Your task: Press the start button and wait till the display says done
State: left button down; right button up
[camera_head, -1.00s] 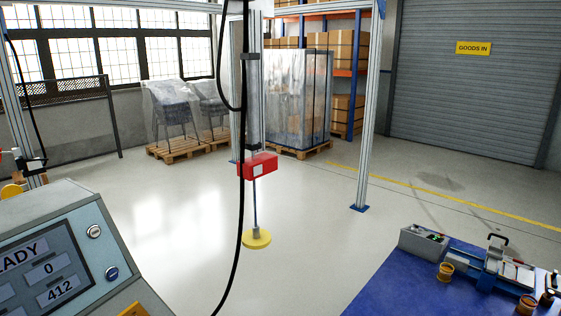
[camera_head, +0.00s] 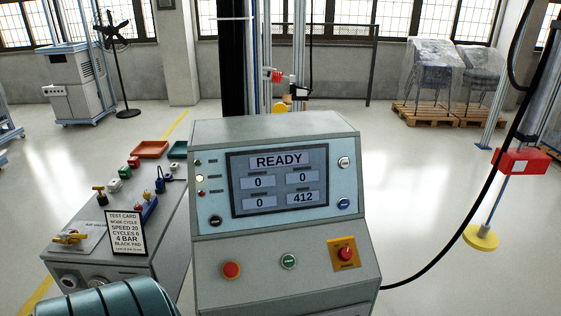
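The control console (camera_head: 275,128) stands in the centre, facing me. Its display (camera_head: 279,180) reads READY at the top, with 0, 0, 0 and 412 in the boxes below. A green round button (camera_head: 288,261) with small pale lettering, which looks like the start button, sits in the middle of the sloped lower panel. Nothing covers the green button. Neither of my grippers is in view.
A grey side bench (camera_head: 135,262) on the left bears valves, coloured parts and a test card (camera_head: 125,232) reading cycle mode, speed 20, cycles 6, 4 bar, black pad. A black cable runs right of the console. A red block (camera_head: 523,161) hangs above a yellow disc (camera_head: 480,237).

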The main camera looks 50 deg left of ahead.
aim_at(289, 261)
jog(key=u, duration=1.55)
